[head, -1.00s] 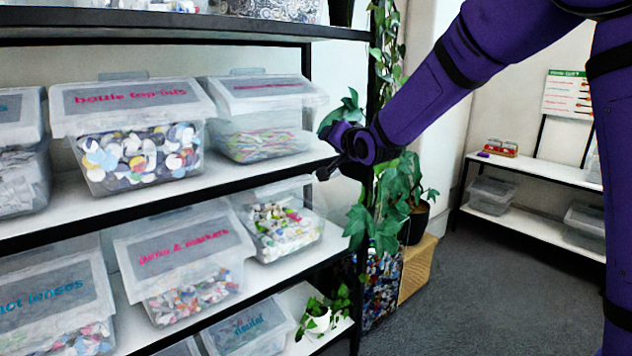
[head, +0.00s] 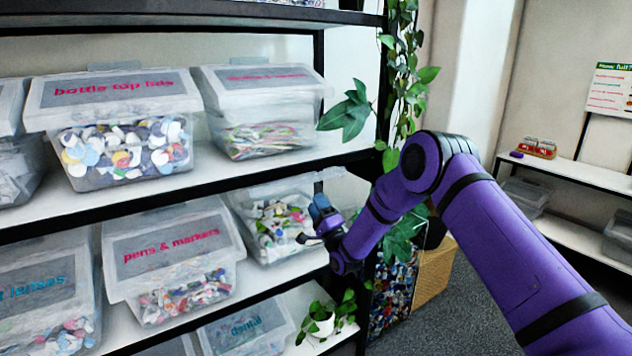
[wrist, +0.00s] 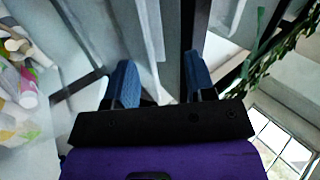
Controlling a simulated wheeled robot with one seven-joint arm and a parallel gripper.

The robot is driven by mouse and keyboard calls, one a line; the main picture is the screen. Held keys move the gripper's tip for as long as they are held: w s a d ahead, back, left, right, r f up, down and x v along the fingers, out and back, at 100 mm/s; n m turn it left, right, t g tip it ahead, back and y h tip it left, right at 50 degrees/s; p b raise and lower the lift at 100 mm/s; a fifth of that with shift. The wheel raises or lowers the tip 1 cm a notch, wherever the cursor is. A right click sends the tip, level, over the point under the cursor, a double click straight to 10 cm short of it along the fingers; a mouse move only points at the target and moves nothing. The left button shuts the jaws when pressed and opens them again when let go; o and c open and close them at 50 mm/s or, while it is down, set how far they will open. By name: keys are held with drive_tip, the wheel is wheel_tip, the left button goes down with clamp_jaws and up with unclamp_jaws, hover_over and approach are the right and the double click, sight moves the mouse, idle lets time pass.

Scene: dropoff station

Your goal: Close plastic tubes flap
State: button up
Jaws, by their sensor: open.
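A clear plastic bin (head: 275,240) with mixed white, green and pink tube-like items stands at the right end of the lower-middle shelf. Its contents show through the open top, and no label faces up. A translucent flap (head: 325,174) shows at the bin's upper right, raised rather than lying over the top. My gripper (head: 314,222) is open and empty at the bin's right side, near the flap. In the wrist view its two blue fingers (wrist: 162,80) are apart, with pale translucent surfaces beyond them. Whether a finger touches the flap I cannot tell.
A lidded pens and markers bin (head: 175,255) stands to the left. The shelf above (head: 220,170) holds lidded bins close overhead. A dark shelf post and a hanging plant (head: 350,115) are right of the bin. A small potted plant (head: 322,322) sits below.

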sight(305, 183)
drive_tip(key=shift+m+t+y, duration=0.3)
drive_tip(key=shift+m+t, duration=0.1)
drive_tip(key=x, duration=0.5)
drive_tip(key=w+f+x, duration=0.1)
drive_tip(key=x, duration=0.2)
drive_tip(key=shift+w+a+r, duration=0.15)
drive_tip(key=shift+w+a, duration=0.05)
drive_tip(key=shift+a, duration=0.05)
clamp_jaws()
